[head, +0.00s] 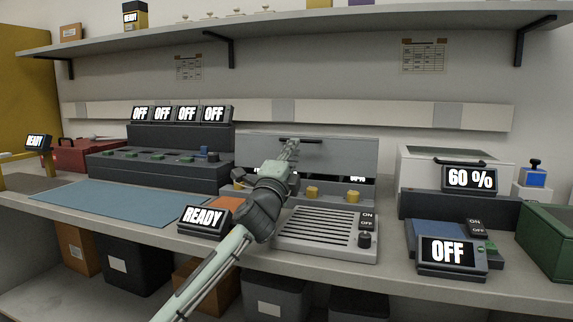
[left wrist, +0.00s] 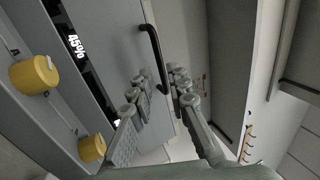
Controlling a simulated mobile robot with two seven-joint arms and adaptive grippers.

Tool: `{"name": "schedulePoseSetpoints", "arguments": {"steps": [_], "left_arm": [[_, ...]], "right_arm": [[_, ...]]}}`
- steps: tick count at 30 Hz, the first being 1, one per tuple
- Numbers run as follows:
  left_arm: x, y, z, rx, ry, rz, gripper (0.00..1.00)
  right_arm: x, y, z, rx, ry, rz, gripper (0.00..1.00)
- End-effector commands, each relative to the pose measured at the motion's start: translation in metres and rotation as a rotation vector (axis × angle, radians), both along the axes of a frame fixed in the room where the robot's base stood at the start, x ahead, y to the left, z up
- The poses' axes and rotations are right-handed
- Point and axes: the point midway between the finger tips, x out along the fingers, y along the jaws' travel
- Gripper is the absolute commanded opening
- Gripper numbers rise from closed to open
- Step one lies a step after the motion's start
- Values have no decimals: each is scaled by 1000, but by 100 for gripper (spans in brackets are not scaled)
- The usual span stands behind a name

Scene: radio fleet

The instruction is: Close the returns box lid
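A grey upright panel (head: 345,157) with a black bar handle (head: 300,140) stands at the back middle; no label shows that it is the returns box lid. My left gripper (head: 290,148) is in front of this panel, near the handle. In the left wrist view the same panel (left wrist: 112,45) fills the left part, and the handle (left wrist: 153,50) runs down towards the gap between my fingertips (left wrist: 160,85). The left fingers are apart, and I cannot tell whether they touch the handle. My right gripper is not in view.
Yellow knobs (head: 353,196) sit below the panel. A grilled unit (head: 320,232) and a READY display (head: 204,218) stand in front. A white box (head: 420,168), a 60 % display (head: 470,179) and a green box (head: 548,240) are at right. A blue mat (head: 115,202) lies clear at left.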

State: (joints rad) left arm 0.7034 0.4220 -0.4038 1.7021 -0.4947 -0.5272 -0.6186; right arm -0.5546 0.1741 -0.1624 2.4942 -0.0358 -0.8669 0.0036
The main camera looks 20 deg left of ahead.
Motion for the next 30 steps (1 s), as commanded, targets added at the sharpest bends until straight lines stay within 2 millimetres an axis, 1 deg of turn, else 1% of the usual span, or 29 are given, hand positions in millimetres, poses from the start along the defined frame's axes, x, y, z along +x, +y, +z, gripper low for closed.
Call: {"name": "schedulePoseSetpoints", "arguments": {"steps": [1,3,6,9,14,21,22,23,24,26,28,29,30], "left_arm": [[-12,0,-6,0,2,-1,16],[-26,-1,-10,2,2,-2,16],[-42,0,-16,1,1,-1,16],[-54,-1,-20,0,2,-1,16],[-63,0,-23,1,2,0,16],[-64,0,-23,1,0,0,16],[-64,-1,-23,1,0,0,15],[-64,-1,-23,2,-1,1,11],[-65,-1,-20,11,-7,1,6],[-66,-1,-11,54,-34,5,0],[-71,-4,11,156,-100,14,0],[-75,-7,27,233,-148,24,0],[-83,-13,51,365,-228,40,0]], "right_arm": [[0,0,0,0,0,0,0],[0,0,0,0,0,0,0],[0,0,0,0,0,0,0],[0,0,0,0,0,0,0],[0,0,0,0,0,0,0],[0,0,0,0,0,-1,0],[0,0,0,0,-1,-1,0],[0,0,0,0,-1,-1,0],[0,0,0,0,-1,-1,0],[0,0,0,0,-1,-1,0],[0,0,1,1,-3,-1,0],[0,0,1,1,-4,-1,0],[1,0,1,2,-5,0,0]]}}
